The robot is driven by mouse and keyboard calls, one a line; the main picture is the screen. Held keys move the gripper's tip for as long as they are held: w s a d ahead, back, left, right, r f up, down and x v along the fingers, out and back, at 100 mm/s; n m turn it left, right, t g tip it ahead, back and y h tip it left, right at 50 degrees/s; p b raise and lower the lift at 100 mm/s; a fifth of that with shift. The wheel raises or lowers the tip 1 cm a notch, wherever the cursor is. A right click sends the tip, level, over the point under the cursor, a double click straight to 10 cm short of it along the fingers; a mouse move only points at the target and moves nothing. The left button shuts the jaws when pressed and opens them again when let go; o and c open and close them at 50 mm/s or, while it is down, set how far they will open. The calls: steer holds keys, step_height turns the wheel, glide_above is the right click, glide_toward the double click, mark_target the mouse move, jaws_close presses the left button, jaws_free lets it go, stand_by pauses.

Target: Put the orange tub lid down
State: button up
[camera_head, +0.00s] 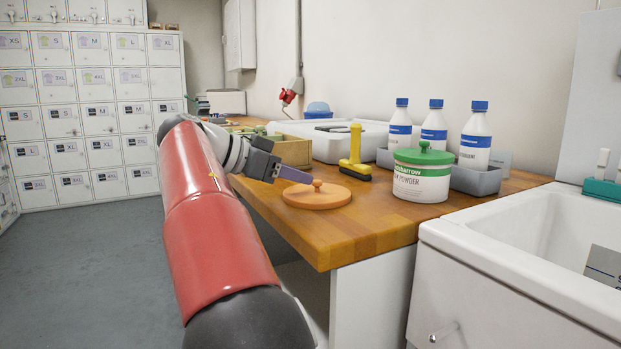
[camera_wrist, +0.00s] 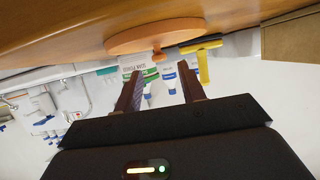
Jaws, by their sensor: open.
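The orange tub lid (camera_head: 316,199), a round disc with a small knob on top, lies flat on the wooden worktop (camera_head: 385,220) near its front edge. My gripper (camera_head: 307,181) is open, with its fingertips just left of the lid's knob in the head view. In the wrist view, which is turned upside down, the orange lid (camera_wrist: 150,38) is beyond the spread fingers of my gripper (camera_wrist: 161,72). The knob appears just past the fingertips, with nothing held between them. Whether a finger touches the knob is unclear.
A white tub with a green lid (camera_head: 422,175) stands right of the orange lid. Behind are a yellow-handled brush (camera_head: 355,155) and a grey tray (camera_head: 475,181) with three blue-capped bottles. A wooden box (camera_head: 292,151) is at the left; a white sink (camera_head: 520,235) adjoins the right.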

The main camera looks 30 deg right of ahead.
steer(key=v, duration=0.6)
steer(key=shift+a+p, duration=0.3)
steer(key=shift+p, duration=0.1)
steer(key=shift+r, duration=0.1)
